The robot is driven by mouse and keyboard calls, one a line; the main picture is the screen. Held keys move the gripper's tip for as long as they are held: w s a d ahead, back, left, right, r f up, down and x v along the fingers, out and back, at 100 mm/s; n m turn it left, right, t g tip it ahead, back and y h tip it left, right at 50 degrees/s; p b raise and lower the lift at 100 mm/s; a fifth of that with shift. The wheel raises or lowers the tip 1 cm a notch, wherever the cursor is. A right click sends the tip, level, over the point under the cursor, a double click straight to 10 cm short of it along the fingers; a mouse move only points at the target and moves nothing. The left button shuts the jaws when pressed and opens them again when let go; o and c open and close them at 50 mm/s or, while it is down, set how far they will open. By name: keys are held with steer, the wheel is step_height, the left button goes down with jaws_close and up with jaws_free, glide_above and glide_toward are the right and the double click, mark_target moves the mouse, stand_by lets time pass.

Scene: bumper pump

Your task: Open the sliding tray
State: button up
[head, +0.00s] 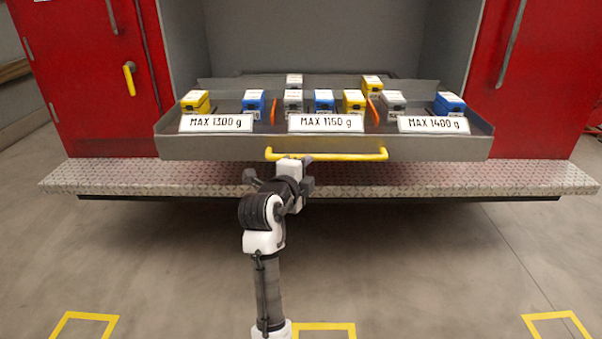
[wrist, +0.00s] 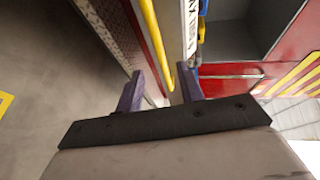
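The grey sliding tray (head: 220,148) sits in the open bay between red panels, its front standing out over the metal step. Its yellow bar handle (head: 340,156) runs along the lower middle of the front. My gripper (head: 282,170) is at the left half of the handle, close in front of it. In the wrist view my gripper (wrist: 160,88) has its two fingers spread apart. The yellow handle (wrist: 152,32) runs down toward the gap between them. I cannot tell whether the fingers touch the bar.
Yellow, blue and grey boxes stand in the tray with orange dividers, behind white labels such as MAX 1150 g (head: 326,123). The tread-plate step (head: 480,176) juts out below the tray. The concrete floor (head: 430,270) in front is clear, with yellow markings.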

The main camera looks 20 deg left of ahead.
steer(key=shift+s, duration=0.35)
